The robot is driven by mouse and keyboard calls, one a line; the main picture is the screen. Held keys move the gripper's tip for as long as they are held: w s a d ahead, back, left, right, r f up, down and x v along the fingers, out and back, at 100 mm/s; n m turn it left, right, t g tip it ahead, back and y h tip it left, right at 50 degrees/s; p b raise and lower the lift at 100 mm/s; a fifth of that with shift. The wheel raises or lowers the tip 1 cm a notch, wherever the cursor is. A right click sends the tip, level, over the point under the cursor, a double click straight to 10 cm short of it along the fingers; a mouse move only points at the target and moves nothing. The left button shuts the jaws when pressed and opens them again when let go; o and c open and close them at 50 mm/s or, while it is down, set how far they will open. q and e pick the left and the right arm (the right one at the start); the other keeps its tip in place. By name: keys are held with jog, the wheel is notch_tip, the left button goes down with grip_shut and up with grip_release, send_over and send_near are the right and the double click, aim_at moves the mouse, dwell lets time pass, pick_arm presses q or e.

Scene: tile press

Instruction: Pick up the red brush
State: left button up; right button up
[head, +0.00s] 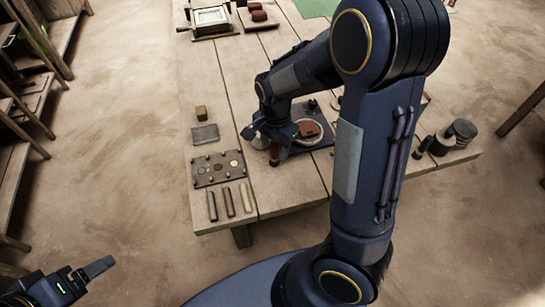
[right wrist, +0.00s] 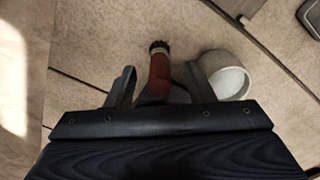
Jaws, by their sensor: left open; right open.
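The red brush (right wrist: 160,72) lies between the two fingers of my right gripper (right wrist: 158,78) in the right wrist view. Its dark bristle end points away from the palm, and its near end is hidden by the gripper body. The fingers stand apart, with gaps visible on both sides of the handle. In the head view a small part of the red brush (head: 274,153) shows below my right gripper (head: 268,136) over the table. My left gripper (head: 88,273) is open and empty at the lower left, away from the table.
A pale round cup (right wrist: 224,74) stands close beside the right finger. A dark board with a red-brown block (head: 309,128) is just right of the gripper. Dark round containers (head: 461,131) stand at the right.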

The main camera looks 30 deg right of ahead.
aim_at(274, 155)
notch_tip(274, 155, down, 4)
jog(key=shift+s+a+f+b, duration=0.1)
jog(key=shift+a+b, duration=0.05)
jog(key=shift+b, duration=0.2)
grip_shut()
